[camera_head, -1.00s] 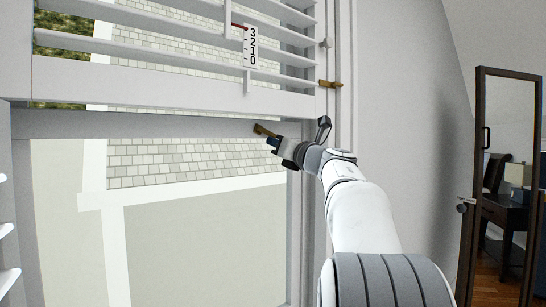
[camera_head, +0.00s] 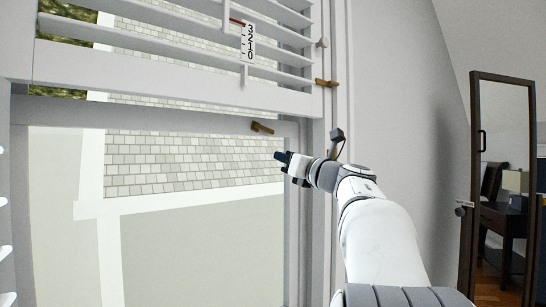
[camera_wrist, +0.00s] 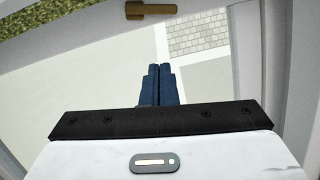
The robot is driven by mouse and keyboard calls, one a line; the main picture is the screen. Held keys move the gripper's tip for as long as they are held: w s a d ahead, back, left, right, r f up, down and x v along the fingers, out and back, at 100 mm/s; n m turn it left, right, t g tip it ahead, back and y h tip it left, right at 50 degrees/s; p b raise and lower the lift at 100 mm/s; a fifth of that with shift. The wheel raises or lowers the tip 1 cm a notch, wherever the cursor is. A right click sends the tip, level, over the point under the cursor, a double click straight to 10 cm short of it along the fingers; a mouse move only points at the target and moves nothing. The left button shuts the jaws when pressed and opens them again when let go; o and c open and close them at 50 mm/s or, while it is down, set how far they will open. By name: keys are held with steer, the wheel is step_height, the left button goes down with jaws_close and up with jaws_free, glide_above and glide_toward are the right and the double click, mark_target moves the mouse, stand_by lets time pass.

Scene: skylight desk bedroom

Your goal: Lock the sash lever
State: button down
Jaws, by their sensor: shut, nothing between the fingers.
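The brass sash lever (camera_head: 262,128) is on the window frame just under the louvred panel's bottom rail. It lies almost level, tilted slightly down to the right in the head view. In the wrist view the lever (camera_wrist: 151,11) shows at the top edge, with its thicker end on the left. My gripper (camera_head: 281,156) is below and to the right of the lever, apart from it. In the wrist view the blue fingers of my gripper (camera_wrist: 158,70) are together with nothing between them, and a gap separates them from the lever.
A white louvred shutter (camera_head: 170,85) with a number scale (camera_head: 248,42) hangs above the lever. A second brass fitting (camera_head: 327,83) is on the frame at right. A dark-framed mirror (camera_head: 503,180) stands far right. The window pane (camera_head: 190,250) below is clear of objects.

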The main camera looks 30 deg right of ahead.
steer(key=shift+v, duration=2.25)
steer(key=shift+w, duration=0.1)
